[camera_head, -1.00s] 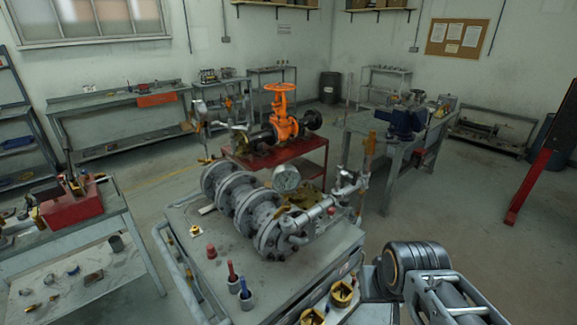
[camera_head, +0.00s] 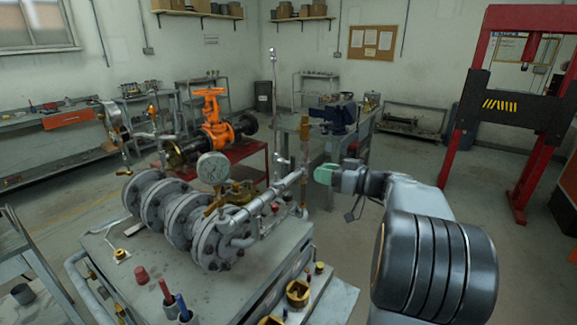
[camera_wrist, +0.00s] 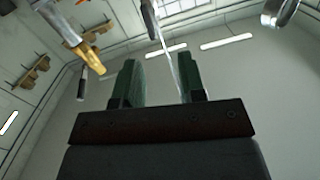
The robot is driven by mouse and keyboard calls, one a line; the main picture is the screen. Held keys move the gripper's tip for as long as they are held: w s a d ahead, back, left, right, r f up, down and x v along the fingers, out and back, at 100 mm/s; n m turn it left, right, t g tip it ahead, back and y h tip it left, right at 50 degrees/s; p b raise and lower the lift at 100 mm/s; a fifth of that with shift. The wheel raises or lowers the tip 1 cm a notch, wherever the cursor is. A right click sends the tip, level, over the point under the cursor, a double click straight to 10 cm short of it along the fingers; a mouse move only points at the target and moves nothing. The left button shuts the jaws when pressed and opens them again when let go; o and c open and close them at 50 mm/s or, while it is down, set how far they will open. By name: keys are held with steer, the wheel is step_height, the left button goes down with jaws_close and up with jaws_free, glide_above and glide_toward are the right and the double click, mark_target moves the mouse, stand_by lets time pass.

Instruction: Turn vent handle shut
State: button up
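The valve assembly of grey flanged pipe (camera_head: 190,222) lies on a metal bench, with a round gauge (camera_head: 212,168) above it. A thin silver pipe (camera_head: 262,204) runs from it up to an upright brass fitting (camera_head: 304,150) at its right end. I cannot tell for sure which part is the vent handle. My gripper (camera_head: 325,175), with green fingers, is just right of the brass fitting. In the wrist view my gripper (camera_wrist: 160,82) is open with nothing clearly held. A brass-tipped part (camera_wrist: 88,55) shows left of the fingers, and a silver rod (camera_wrist: 158,30) beyond them.
An orange handwheel valve (camera_head: 214,125) stands on a red table behind. A workbench with a blue vise (camera_head: 338,115) is behind my gripper. A red press frame (camera_head: 480,100) stands at the right. Loose cups and brass parts (camera_head: 297,292) lie at the bench front.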

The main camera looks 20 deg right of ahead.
mark_target(289, 162)
steer(key=shift+t, duration=0.4)
steer(key=p+x, duration=0.1)
steer(key=x, duration=0.3)
steer(key=p+x, duration=0.1)
steer(key=x, duration=0.3)
steer(key=d+p+x, duration=0.1)
steer(key=p+x, duration=0.1)
steer(key=x, duration=0.3)
steer(key=shift+w+d+r, duration=0.1)
steer(key=shift+w+r, duration=0.1)
steer(key=shift+w, duration=0.2)
steer(key=shift+c, duration=0.5)
jaws_close()
